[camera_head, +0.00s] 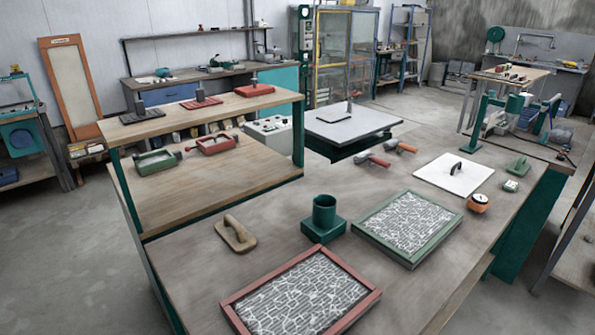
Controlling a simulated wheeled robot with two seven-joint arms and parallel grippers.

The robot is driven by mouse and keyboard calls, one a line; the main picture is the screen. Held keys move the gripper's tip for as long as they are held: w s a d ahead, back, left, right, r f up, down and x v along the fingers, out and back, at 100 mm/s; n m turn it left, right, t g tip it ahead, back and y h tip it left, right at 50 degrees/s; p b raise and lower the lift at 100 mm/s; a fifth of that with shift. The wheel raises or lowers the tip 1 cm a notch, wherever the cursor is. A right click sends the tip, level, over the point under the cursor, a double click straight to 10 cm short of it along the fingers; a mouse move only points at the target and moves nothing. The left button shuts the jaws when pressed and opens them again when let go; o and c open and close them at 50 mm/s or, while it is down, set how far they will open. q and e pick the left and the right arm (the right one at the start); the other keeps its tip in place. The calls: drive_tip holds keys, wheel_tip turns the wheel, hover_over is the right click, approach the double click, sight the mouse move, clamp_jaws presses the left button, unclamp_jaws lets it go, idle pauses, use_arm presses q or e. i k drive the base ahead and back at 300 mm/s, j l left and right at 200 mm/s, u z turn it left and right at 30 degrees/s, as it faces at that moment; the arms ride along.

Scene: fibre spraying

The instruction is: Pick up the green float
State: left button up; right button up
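A small green float (518,166), a flat plate with a raised handle, lies at the far right of the near workbench (410,290), beyond the white board. Neither of my grippers is in view, so no gripper shows near the green float.
A red-framed panel (374,297), a green-framed panel (452,228) and a green cup on a square base (324,217) occupy the bench.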

sight(519, 167)
drive_tip(key=z, duration=1.4)
drive_tip(key=i+l, duration=0.1)
drive_tip(key=l, duration=0.15)
drive_tip(key=i+l+u, duration=0.15)
drive_tip(key=i+l, duration=0.25)
drive_tip(key=i+l+u, duration=0.2)
drive_tip(key=i+l, duration=0.2)
drive_tip(key=i+l+u, duration=0.15)
drive_tip(key=i+l, duration=0.2)
drive_tip(key=l, duration=0.15)
drive_tip(key=i+l+u, duration=0.15)
drive_tip(key=i+l, duration=0.15)
drive_tip(key=l, duration=0.25)
